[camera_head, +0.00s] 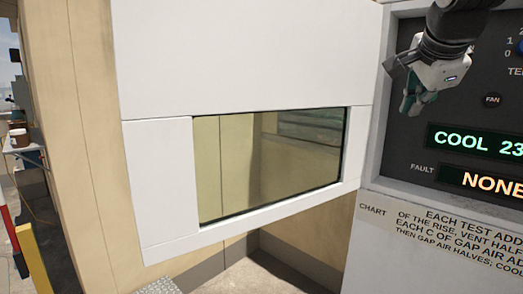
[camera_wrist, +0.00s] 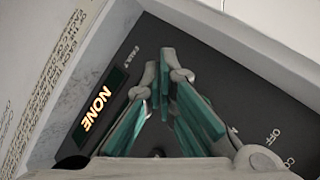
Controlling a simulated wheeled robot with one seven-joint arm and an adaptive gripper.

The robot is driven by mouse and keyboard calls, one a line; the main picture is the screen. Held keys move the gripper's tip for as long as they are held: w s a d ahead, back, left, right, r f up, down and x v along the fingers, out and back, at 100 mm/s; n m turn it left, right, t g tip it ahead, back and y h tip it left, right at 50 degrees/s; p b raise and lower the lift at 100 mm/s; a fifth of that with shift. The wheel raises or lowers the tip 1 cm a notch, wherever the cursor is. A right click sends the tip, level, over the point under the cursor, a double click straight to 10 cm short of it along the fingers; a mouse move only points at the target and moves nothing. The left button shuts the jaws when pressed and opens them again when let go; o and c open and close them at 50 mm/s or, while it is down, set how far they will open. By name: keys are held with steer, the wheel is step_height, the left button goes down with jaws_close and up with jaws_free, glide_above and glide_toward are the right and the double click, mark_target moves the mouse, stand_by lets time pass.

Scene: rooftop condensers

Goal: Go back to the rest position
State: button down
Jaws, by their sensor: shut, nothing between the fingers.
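My gripper (camera_head: 412,106) hangs in front of the upper left of a dark control panel (camera_head: 404,151) in the head view. Its green-padded fingers are shut with nothing between them. In the wrist view my gripper (camera_wrist: 166,72) has its fingertips close together over the dark panel face. I cannot tell how far the tips are from the panel. A green display (camera_head: 478,142) reads COOL 23, cut off by the picture edge. Below it an amber display (camera_head: 487,181) reads NONE beside the word FAULT, and this amber display also shows in the wrist view (camera_wrist: 97,108).
A white panel with a dark-framed window (camera_head: 270,163) stands left of the controls. A paper chart (camera_head: 440,232) is below the displays. A FAN knob (camera_head: 492,99) and part of a blue knob (camera_head: 519,47) are at right. A yellow post (camera_head: 34,259) stands far left.

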steer(key=s+a+f+n+g+y, duration=0.1)
steer(key=s+a+f+n, duration=0.4)
steer(key=s+f+n, duration=0.4)
steer(key=s+a+f+n+g+y, duration=0.2)
steer(key=s+a+f+n, duration=0.3)
steer(key=s+f+n, duration=0.4)
steer(key=s+f, duration=0.4)
steer(key=f, duration=0.2)
steer(key=shift+s+a, duration=0.2)
steer(key=shift+s, duration=0.15)
